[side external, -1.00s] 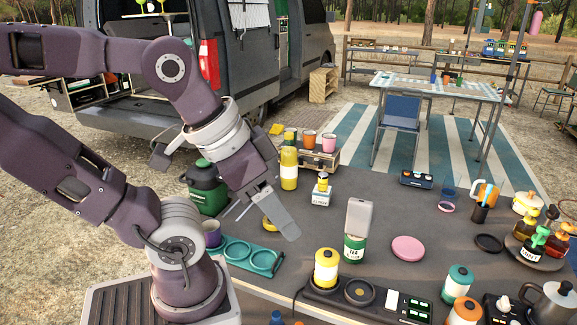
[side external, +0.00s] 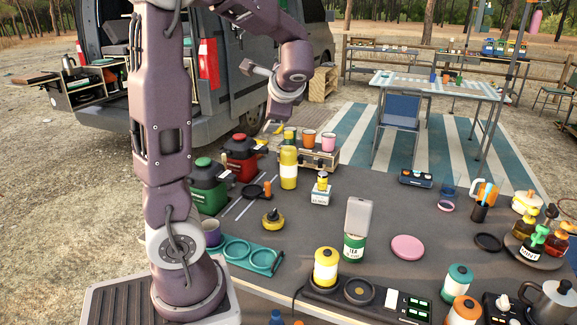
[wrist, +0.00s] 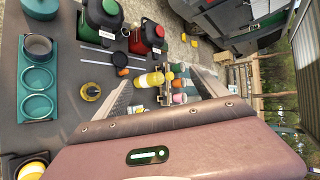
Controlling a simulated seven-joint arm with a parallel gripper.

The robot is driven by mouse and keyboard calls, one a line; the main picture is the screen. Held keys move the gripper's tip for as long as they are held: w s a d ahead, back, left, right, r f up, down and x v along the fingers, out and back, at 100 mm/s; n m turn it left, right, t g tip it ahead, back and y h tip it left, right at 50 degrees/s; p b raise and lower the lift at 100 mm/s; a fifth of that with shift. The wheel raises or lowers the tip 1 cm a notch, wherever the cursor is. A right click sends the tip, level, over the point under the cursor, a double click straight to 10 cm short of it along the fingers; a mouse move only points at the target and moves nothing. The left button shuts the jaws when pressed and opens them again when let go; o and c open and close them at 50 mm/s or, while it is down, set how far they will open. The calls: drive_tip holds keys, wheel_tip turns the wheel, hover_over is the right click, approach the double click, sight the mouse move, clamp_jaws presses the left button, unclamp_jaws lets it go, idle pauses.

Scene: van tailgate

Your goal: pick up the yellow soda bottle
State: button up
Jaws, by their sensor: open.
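The yellow soda bottle (side external: 289,168) stands upright on the dark table, in front of a small crate with cups. In the wrist view the bottle (wrist: 150,80) shows between my two fingers, beyond their tips. My gripper (wrist: 162,74) is open and empty, with its fingers spread on either side of the bottle in that view. In the side view my gripper (side external: 273,124) is raised behind and left of the bottle, apart from it; its fingers are mostly hidden behind the hand.
A red jug (side external: 241,157) and a green jug (side external: 207,187) stand left of the bottle. The cup crate (side external: 318,157) is just behind.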

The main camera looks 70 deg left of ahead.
drive_tip(key=w+a+r+m+y, duration=0.1)
drive_tip(key=w+a+m+y, duration=0.1)
drive_tip(key=a+m, duration=0.3)
drive_tip(key=w+a+m+y, duration=0.2)
drive_tip(key=w+a+y, duration=0.1)
drive_tip(key=a, duration=0.4)
drive_tip(key=m+t+y, duration=0.1)
drive_tip(key=m+t, duration=0.2)
drive_tip(key=m, duration=0.7)
hover_over(288, 168)
drive_tip(key=f, duration=1.9)
drive_tip(key=d+f, duration=0.1)
drive_tip(key=f, duration=0.9)
drive_tip(key=shift+s, duration=0.15)
drive_tip(key=shift+a+f, duration=0.2)
drive_tip(key=shift+f, duration=0.1)
drive_tip(key=x, duration=0.6)
drive_tip(key=shift+w+a+r, duration=0.2)
drive_tip(key=shift+w+a, duration=0.05)
drive_tip(key=shift+w, duration=0.25)
drive_tip(key=shift+c, duration=0.3)
clamp_jaws()
